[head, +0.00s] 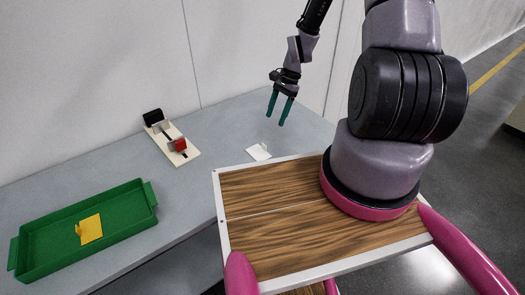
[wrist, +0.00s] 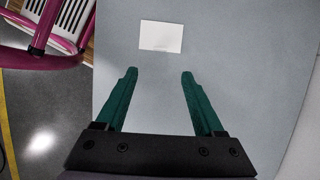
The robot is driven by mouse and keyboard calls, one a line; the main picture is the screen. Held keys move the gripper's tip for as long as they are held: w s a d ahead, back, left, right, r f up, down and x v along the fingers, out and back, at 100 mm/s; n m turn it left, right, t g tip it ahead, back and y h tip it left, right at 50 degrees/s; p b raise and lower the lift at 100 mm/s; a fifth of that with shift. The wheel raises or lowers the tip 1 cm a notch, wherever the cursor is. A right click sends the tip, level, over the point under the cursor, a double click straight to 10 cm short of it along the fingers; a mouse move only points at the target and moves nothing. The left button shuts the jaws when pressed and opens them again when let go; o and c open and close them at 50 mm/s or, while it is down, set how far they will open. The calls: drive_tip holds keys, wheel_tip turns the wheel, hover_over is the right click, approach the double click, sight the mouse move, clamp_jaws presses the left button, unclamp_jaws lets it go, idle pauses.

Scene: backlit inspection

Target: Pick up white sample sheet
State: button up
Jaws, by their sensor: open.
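The white sample sheet (head: 258,152) lies flat on the grey table, near the table's edge by my base. In the wrist view it is a small white rectangle (wrist: 161,37), just beyond the fingertips and between their lines. A small raised bit shows on the sheet in the head view. My gripper (head: 280,108) is open and empty, with green fingers pointing down above the table. In the wrist view the open fingers (wrist: 158,72) are apart with only bare table between them.
A green tray (head: 45,265) on the grey table (head: 225,120) holds a yellow sheet (head: 90,229). A wall (head: 90,60) stands behind. The table around the white sheet is clear.

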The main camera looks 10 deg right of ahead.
approach(258, 151)
drive_tip(key=shift+s+d+f, duration=0.1)
drive_tip(key=shift+d+f, duration=0.2)
drive_tip(key=shift+d, duration=0.2)
drive_tip(key=shift+s+d+f, duration=0.1)
drive_tip(key=shift+d+f, duration=0.2)
drive_tip(key=shift+d, duration=0.2)
drive_tip(key=shift+a+x, duration=0.15)
drive_tip(key=shift+x, duration=1.15)
drive_tip(key=shift+a+x, duration=0.1)
drive_tip(key=shift+x, duration=1.25)
drive_tip(key=shift+r, duration=0.1)
clamp_jaws()
